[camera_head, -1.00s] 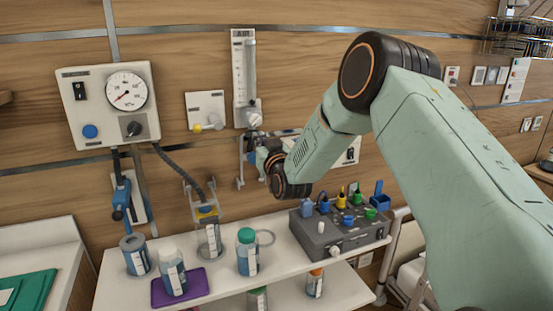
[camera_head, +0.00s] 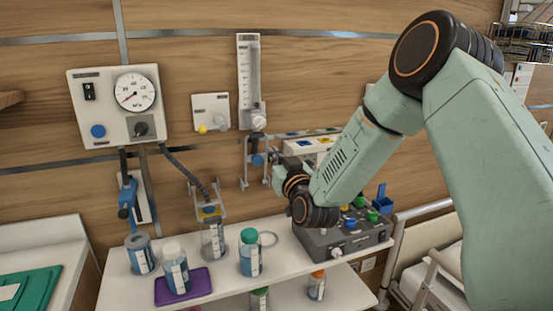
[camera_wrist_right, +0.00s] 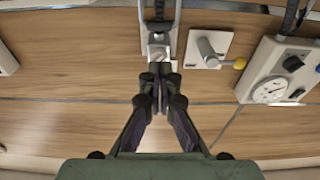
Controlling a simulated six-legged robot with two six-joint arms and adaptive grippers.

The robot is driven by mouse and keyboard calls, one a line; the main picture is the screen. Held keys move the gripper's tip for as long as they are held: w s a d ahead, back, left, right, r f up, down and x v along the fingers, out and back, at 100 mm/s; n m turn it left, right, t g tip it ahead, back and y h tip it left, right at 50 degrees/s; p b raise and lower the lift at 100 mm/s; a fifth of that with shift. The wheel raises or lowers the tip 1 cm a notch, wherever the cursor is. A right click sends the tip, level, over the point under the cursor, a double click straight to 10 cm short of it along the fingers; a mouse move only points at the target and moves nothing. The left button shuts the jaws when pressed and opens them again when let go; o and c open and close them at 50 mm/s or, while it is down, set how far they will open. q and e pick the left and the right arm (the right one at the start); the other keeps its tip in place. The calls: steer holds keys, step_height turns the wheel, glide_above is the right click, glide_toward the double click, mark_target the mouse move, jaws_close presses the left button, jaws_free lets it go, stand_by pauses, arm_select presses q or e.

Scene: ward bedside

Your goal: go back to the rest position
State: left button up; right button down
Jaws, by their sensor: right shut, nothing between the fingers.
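My right arm comes in from the right in the head view, and its wrist covers part of the grey control box. My right gripper (camera_head: 279,177) points toward the wall above the shelf, and its fingertips are hard to make out there. In the right wrist view the gripper (camera_wrist_right: 160,82) shows clearly, with its dark fingers together and nothing between them. The wall flowmeter (camera_wrist_right: 159,45) lies beyond the fingertips in that view. My left gripper is not in view.
The shelf (camera_head: 215,287) holds bottles, a purple pad (camera_head: 194,290) and the grey control box (camera_head: 348,241) with coloured plugs. A gauge panel (camera_head: 113,107) and flowmeter (camera_head: 249,75) are on the wall. A bed rail (camera_head: 425,285) stands at lower right.

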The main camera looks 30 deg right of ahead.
steer(key=s+a+f+g+y+b, duration=0.1)
steer(key=s+a+f+g, duration=0.25)
steer(key=s+f, duration=0.45)
steer(key=s+a+f+g+y+b, duration=0.2)
steer(key=s+a+f+g, duration=0.15)
steer(key=f, duration=0.75)
steer(key=s+a+f+g+y+b, duration=0.1)
steer(key=s+a+f+g, duration=0.3)
steer(key=f, duration=0.6)
steer(key=s+a+f+g+b, duration=0.2)
steer(key=s+f, duration=0.4)
steer(key=s, duration=0.3)
steer(key=s+a+f+n+g+b, duration=0.1)
steer(key=s+f+g+b, duration=0.2)
steer(key=s+f, duration=0.4)
steer(key=s+a+f+n+g+b, duration=0.1)
steer(key=s+a+f+g+b, duration=0.1)
steer(key=s+f, duration=0.5)
steer(key=s, duration=0.6)
steer(key=shift+a+g+b, duration=0.35)
steer(key=shift+g, duration=0.05)
steer(key=shift+s, duration=0.15)
